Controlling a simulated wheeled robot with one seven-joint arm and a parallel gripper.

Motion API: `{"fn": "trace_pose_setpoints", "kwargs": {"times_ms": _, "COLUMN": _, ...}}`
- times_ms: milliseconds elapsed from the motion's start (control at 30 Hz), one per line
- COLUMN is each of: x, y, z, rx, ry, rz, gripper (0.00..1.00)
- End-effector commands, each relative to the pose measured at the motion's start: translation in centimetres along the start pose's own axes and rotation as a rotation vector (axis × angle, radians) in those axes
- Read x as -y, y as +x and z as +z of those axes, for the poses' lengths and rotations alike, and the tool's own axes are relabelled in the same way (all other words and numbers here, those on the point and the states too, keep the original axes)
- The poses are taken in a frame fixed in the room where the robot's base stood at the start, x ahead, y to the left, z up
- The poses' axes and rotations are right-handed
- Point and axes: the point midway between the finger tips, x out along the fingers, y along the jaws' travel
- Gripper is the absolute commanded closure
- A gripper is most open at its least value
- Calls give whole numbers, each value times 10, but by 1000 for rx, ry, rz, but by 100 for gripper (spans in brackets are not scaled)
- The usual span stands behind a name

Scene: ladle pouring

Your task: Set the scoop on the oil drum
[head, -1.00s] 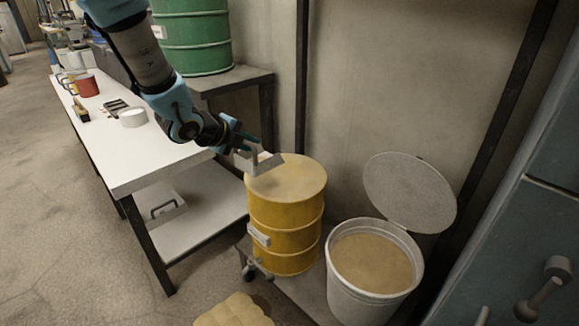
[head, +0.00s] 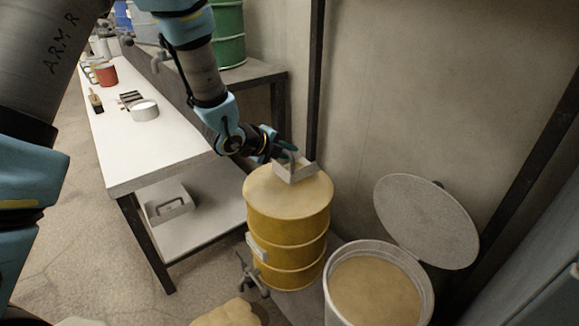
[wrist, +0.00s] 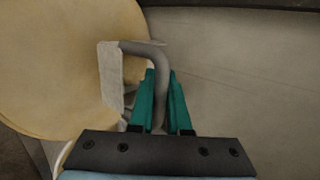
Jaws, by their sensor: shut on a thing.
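The scoop (head: 297,172) is a light grey, box-shaped pan with a bent grey handle. My gripper (head: 284,152) is shut on the handle, and in the wrist view its green fingers (wrist: 161,95) close around the grey handle (wrist: 158,62). The yellow oil drum (head: 288,220) stands upright with a flat tan top. In the head view the scoop appears at the back right part of the drum's top. I cannot tell whether it touches the top or hangs just above it. In the wrist view the drum's top (wrist: 55,65) lies left of and behind the scoop.
A white bucket (head: 335,300) of tan powder with its round lid (head: 427,220) open stands right of the drum. A white-topped table (head: 140,155) with a red mug (head: 106,74) and a white roll (head: 144,110) is on the left. A wall is behind the drum.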

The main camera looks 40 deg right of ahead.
Motion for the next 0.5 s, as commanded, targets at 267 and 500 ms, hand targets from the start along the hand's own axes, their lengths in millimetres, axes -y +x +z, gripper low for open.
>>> {"fn": "trace_pose_setpoints", "kwargs": {"times_ms": 267, "x": -24, "y": 17, "z": -2, "rx": 0, "ry": -1, "rz": 0, "gripper": 100}}
{"fn": "trace_pose_setpoints", "kwargs": {"times_ms": 500, "x": -32, "y": 23, "z": -3, "rx": 1, "ry": 1, "rz": -2, "gripper": 100}}
